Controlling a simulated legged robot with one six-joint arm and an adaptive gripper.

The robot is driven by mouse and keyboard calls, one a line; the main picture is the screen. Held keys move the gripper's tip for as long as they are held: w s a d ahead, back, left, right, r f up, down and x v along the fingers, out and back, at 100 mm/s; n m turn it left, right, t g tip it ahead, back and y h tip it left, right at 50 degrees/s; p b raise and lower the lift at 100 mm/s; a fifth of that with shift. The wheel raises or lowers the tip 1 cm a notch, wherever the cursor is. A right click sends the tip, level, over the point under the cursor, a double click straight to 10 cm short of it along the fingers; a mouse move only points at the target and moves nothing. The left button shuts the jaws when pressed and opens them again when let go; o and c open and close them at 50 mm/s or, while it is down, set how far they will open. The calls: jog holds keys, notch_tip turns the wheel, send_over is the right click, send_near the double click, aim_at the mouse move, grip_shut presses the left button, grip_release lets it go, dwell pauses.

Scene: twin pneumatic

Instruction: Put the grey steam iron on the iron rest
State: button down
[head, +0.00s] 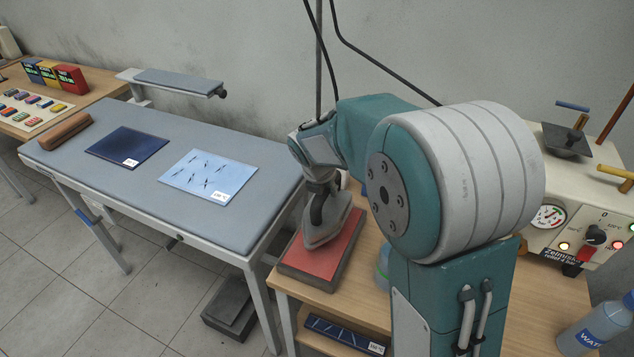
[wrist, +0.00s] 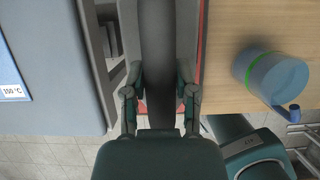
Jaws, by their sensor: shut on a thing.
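The grey steam iron (head: 325,230) is at the red-topped iron rest (head: 344,246), upright with its sole down over the pad. I cannot tell whether the sole touches the pad or hovers just above it. My gripper (head: 319,187) is shut on the iron's dark handle from above. In the wrist view, the fingers of my gripper (wrist: 160,88) sit on both sides of the handle, and a strip of the red pad (wrist: 203,35) shows beside it.
The padded ironing table (head: 150,195) stands left of the rest, with a dark blue cloth (head: 127,146) and a light blue patterned cloth (head: 207,177). A boiler unit (head: 570,190) and water bottle (head: 595,325) stand right. A translucent container (wrist: 270,77) is near the rest. Dark hoses hang above.

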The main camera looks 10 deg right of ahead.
aim_at(329, 206)
jog(key=shift+d+f, duration=0.2)
jog(key=shift+d, duration=0.1)
jog(key=shift+d+f, duration=0.15)
jog(key=shift+f, duration=1.5)
jog(key=c, duration=0.8)
grip_release()
jog(key=shift+f, duration=0.15)
jog(key=o, duration=0.4)
